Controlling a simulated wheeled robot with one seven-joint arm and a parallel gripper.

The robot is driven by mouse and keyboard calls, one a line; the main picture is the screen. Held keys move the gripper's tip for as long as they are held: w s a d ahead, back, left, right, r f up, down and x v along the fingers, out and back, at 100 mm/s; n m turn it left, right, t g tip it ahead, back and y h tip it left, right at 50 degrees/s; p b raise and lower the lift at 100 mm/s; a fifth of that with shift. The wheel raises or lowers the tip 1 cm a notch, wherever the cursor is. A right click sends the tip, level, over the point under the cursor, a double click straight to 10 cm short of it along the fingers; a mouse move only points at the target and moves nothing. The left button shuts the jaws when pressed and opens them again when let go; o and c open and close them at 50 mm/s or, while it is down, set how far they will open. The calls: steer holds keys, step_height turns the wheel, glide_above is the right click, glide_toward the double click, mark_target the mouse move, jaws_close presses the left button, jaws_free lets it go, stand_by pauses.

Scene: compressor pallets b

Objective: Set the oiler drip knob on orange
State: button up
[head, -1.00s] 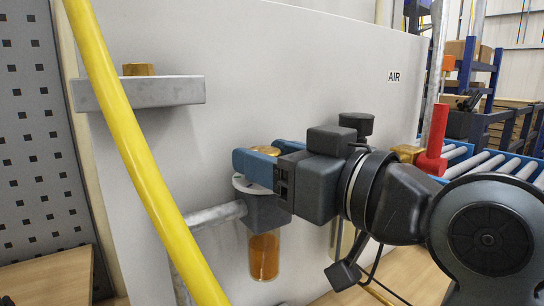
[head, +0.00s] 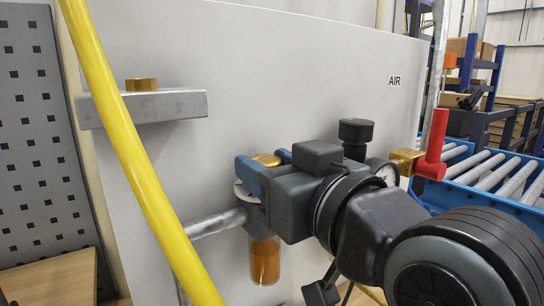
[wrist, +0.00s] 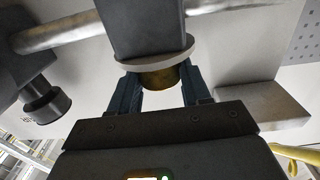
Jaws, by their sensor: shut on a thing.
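The oiler (head: 264,262) hangs on a grey pipe on the panel, with an amber bowl below. Its brass drip knob (head: 265,159) sits on top, above a pale round dial plate (head: 241,194). The knob also shows in the wrist view (wrist: 160,78), below the plate (wrist: 150,62). My gripper (head: 266,164) has its blue fingers on either side of the knob and is shut on it. The fingers and gripper body hide most of the dial plate, and I cannot see any orange mark or where the knob points.
A yellow hose (head: 140,165) crosses in front at the left. A grey bracket with a brass fitting (head: 160,106) juts from the panel. A black regulator knob (head: 356,131), a gauge (head: 388,173) and a red valve handle (head: 435,140) stand to the right.

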steer(key=m+t+h, duration=0.1)
steer(key=h, duration=0.1)
steer(key=m+t+h+p, duration=0.1)
steer(key=m+h, duration=0.1)
steer(key=shift+s+a+h, duration=0.2)
steer(key=shift+a+h, duration=0.1)
steer(key=shift+a, duration=0.05)
steer(key=m+h, duration=0.2)
steer(key=h, duration=0.1)
steer(key=m+t+h, duration=0.1)
steer(key=shift+a+h, duration=0.25)
steer(key=shift+h, duration=0.15)
steer(key=m+h+b, duration=0.1)
steer(key=m+h, duration=0.1)
steer(key=h, duration=0.1)
steer(key=m+g+h+b, duration=0.1)
steer(key=m+h, duration=0.1)
steer(key=h, duration=0.1)
steer(key=shift+w+a+f+m+h+b, duration=0.1)
steer(key=shift+a+m+h+b, duration=0.1)
steer(key=shift+m+h+b, duration=0.15)
steer(key=shift+w+a+m+g+h+b, duration=0.1)
steer(key=shift+m+g+h+b, duration=0.8)
steer(key=shift+h, duration=0.75)
steer(key=shift+m, duration=0.45)
steer(key=o, duration=1.1)
steer(key=shift+c, duration=0.2)
steer(key=shift+r+p, duration=0.2)
steer(key=shift+p, duration=0.1)
